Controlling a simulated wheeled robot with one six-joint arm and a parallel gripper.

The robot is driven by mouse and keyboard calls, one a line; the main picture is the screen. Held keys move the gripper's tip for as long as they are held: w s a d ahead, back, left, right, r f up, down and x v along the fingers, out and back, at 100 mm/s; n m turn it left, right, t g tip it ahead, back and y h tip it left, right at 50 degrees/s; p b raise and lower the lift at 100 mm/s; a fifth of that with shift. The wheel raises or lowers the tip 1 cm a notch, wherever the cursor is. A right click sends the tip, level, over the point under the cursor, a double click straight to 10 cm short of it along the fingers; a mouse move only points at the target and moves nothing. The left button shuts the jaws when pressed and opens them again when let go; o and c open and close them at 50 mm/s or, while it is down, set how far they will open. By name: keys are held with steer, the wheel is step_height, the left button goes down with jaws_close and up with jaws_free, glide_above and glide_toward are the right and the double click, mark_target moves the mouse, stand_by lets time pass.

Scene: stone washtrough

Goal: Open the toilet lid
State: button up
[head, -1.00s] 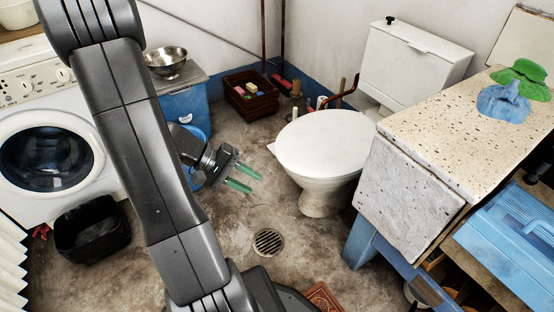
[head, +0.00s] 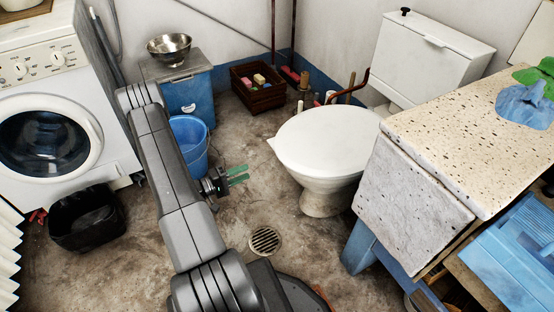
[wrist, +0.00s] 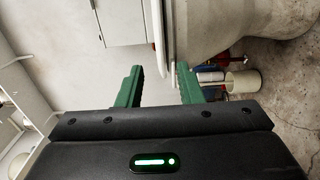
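The toilet has a white lid (head: 328,140) lying flat and closed over the bowl (head: 327,197). The cistern (head: 428,58) stands behind it against the wall. My gripper (head: 238,175) is left of the toilet, apart from it, low in front of the bowl's left side, with its green fingers pointing right. In the wrist view, the green fingers of my gripper (wrist: 158,85) are spread with nothing between them. The toilet bowl (wrist: 215,30) shows sideways beyond them, with the lid's edge (wrist: 165,30) just left of it.
A stone-topped counter (head: 470,125) stands close on the toilet's right. A blue bucket (head: 190,145) is behind my arm. The floor around the drain (head: 265,241) is clear.

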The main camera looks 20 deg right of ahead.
steer(key=d+b, duration=0.2)
steer(key=d, duration=1.1)
steer(key=shift+w+d, duration=0.35)
steer(key=shift+w, duration=0.1)
steer(key=shift+f, duration=0.1)
jaws_close()
